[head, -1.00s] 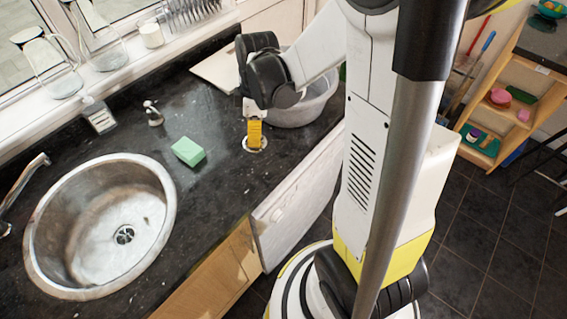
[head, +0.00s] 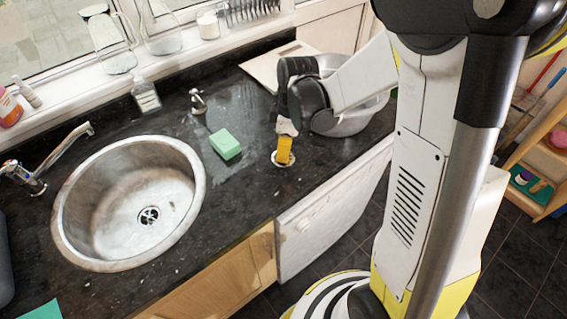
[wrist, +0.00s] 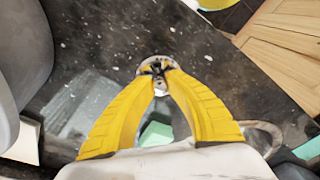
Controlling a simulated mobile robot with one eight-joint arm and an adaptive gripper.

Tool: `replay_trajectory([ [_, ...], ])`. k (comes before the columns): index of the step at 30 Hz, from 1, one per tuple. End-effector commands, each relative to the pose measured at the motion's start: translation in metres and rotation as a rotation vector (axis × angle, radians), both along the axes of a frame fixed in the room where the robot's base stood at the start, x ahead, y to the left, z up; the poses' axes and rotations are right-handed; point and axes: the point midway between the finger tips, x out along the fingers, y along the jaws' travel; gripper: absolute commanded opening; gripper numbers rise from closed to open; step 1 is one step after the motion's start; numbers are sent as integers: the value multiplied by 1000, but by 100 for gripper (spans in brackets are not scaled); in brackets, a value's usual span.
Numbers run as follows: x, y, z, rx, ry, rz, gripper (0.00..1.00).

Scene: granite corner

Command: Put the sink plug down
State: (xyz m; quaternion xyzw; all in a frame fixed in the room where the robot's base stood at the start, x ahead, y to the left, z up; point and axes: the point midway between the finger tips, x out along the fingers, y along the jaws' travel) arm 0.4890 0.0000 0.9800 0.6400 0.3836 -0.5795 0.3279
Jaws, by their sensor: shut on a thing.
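My gripper (head: 284,157) points down over the black granite counter, with its yellow fingers shut on the sink plug. The sink plug (wrist: 158,64) is a small round metal disc with a dark centre, seen between the fingertips in the wrist view. In the head view the plug's pale rim (head: 277,164) shows around the fingertips, at or very near the counter surface. I cannot tell for sure whether it touches.
A round steel sink (head: 70,215) with a drain and tap lies to the left. A green sponge (head: 225,144) lies between sink and gripper. A grey basin (head: 352,127) stands behind the gripper. The counter's front edge (head: 330,175) is close by on the right.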

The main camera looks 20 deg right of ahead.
Motion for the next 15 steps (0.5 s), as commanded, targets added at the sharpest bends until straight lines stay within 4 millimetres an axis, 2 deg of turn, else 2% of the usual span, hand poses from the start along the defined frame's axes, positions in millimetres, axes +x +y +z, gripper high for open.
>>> replay_trajectory([
  [9, 1, 0, -40, 0, 0, 0, 0],
  [15, 0, 0, -40, 0, 0, 0, 0],
])
